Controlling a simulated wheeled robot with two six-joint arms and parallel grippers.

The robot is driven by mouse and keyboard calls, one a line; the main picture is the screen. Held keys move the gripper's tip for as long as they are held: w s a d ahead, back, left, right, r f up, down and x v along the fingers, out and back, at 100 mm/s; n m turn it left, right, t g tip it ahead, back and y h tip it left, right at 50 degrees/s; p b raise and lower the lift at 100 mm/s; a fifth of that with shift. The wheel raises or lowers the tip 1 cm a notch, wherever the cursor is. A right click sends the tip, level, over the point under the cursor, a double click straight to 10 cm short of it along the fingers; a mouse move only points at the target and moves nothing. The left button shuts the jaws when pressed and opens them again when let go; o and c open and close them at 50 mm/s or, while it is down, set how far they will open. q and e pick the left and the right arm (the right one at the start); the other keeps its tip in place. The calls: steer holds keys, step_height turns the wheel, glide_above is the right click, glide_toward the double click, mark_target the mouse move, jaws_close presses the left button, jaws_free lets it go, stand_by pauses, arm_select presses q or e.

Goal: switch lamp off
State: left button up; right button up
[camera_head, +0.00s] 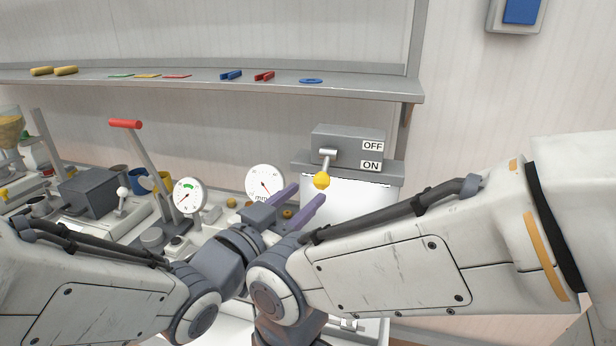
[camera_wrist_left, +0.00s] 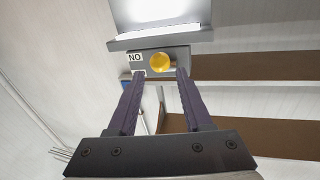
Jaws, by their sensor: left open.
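The lamp switch is a grey box (camera_head: 347,146) on a grey ledge, with OFF above ON on labels at its right. Its lever (camera_head: 328,155) ends in a yellow knob (camera_head: 321,181) that hangs low, near the ON level. A bright white panel (camera_head: 343,202) glows below the ledge. My left gripper (camera_head: 309,191) is open, its two purple fingers pointing toward the knob. In the left wrist view the yellow knob (camera_wrist_left: 161,63) shows between and just beyond the fingertips (camera_wrist_left: 159,76); I cannot tell whether they touch. My right gripper's fingers do not show.
A shelf (camera_head: 200,84) with small coloured parts runs along the back wall. Round gauges (camera_head: 189,195), a red-handled lever (camera_head: 125,124) and a dark box (camera_head: 88,191) stand at the left. A blue-fronted box (camera_head: 521,11) hangs at top right. My right arm crosses the lower right.

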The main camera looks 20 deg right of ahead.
mark_target(318, 184)
arm_select(q)
steer(key=p+x, duration=0.2)
steer(key=x, duration=0.6)
steer(key=shift+w+d+r, duration=0.1)
steer(key=shift+w+d, duration=0.05)
steer(key=shift+d, duration=0.05)
steer(key=shift+w+d+p, duration=0.35)
steer(key=shift+w+d, duration=0.1)
steer(key=shift+d, duration=0.1)
jaws_close()
stand_by(0.6)
